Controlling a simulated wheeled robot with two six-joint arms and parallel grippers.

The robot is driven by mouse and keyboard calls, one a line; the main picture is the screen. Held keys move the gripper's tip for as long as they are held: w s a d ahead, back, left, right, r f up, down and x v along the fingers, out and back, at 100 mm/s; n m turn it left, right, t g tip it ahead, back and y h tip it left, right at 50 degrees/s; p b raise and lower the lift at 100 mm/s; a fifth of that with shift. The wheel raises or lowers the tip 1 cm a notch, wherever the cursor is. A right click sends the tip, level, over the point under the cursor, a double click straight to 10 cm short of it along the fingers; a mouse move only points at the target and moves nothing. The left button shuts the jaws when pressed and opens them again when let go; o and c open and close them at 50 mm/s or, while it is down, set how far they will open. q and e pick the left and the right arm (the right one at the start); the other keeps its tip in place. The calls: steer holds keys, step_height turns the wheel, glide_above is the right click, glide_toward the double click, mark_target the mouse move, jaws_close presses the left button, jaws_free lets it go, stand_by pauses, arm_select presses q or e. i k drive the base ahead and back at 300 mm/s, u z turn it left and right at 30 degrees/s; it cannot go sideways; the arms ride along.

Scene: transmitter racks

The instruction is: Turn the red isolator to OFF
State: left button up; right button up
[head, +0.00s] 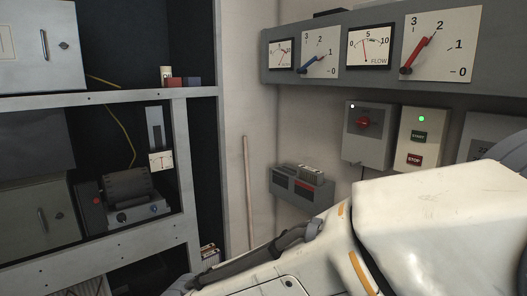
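The red isolator (365,123) is a red rotary handle on the front of a grey wall box (382,152). The handle lies roughly level, and a small white light shows at the box's upper left. Any ON or OFF lettering is too small to read. A large white arm link of mine fills the lower right of the head view, just below the box. Neither gripper shows in the view, and nothing is seen touching the handle.
Beside the isolator is a box with a green START button (418,135) and red STOP button (414,160). A gauge panel (400,90) juts out above. A small grey unit (290,187) sits lower left. A metal rack (195,150) with equipment stands at left; a wooden pole (248,190) leans between.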

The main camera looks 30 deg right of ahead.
mark_target(364, 122)
steer(key=z, duration=1.45)
steer(key=i, duration=0.75)
steer(key=u, duration=0.95)
